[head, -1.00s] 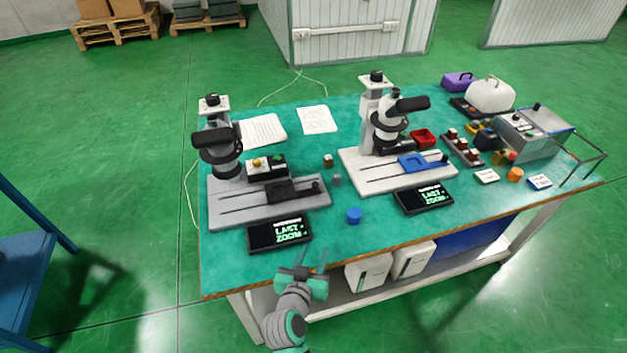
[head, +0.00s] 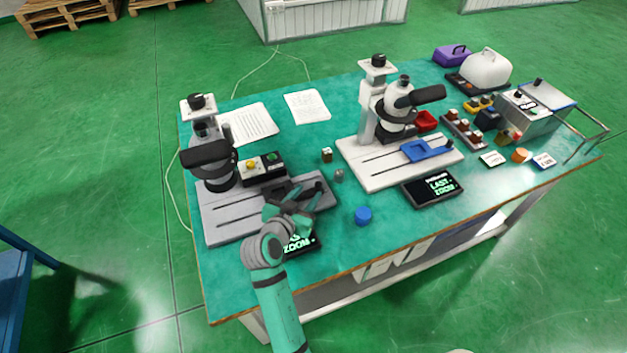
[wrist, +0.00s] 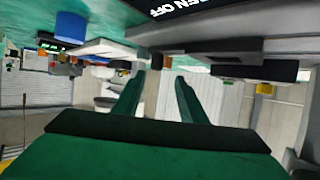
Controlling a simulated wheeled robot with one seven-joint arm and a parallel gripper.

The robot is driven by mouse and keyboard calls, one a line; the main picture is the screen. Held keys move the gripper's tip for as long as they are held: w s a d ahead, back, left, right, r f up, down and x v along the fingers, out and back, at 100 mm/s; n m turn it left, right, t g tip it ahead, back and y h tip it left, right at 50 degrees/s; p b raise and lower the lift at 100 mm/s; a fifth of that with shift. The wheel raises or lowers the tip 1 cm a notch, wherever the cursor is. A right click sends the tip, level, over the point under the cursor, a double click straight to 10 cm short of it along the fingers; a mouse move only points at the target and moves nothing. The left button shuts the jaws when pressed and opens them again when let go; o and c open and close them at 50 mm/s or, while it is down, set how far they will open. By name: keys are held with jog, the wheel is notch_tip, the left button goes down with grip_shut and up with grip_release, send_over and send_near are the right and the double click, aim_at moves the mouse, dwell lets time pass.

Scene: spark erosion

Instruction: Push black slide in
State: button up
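The black slide (head: 292,190) sits on the rails of the grey base of the left microscope (head: 207,155). Its dark knob (head: 319,187) is at the right end of the slide. My gripper (head: 297,202) is over the front of that base and partly covers the slide. In the wrist view, the two green fingers of my gripper (wrist: 160,80) are apart with nothing clearly held between them. A dark part (wrist: 156,61), perhaps the knob, shows just beyond the fingertips. I cannot tell whether the fingers touch it.
A black display (head: 300,243) lies under my arm at the front of the base. A blue cap (head: 363,215) stands to the right. A second microscope (head: 394,105) with a blue slide (head: 417,151) stands further right. Papers (head: 250,122) lie behind.

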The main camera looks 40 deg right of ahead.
aim_at(318, 185)
jog(key=x, duration=0.5)
jog(key=s+x, duration=0.1)
jog(key=x, duration=0.1)
jog(key=shift+w+d+f, duration=0.15)
jog(key=shift+w+d, duration=0.05)
jog(key=shift+d, duration=0.3)
jog(key=shift+w+d+f, duration=0.1)
jog(key=shift+w+d, duration=0.1)
jog(key=shift+d, duration=0.05)
grip_shut()
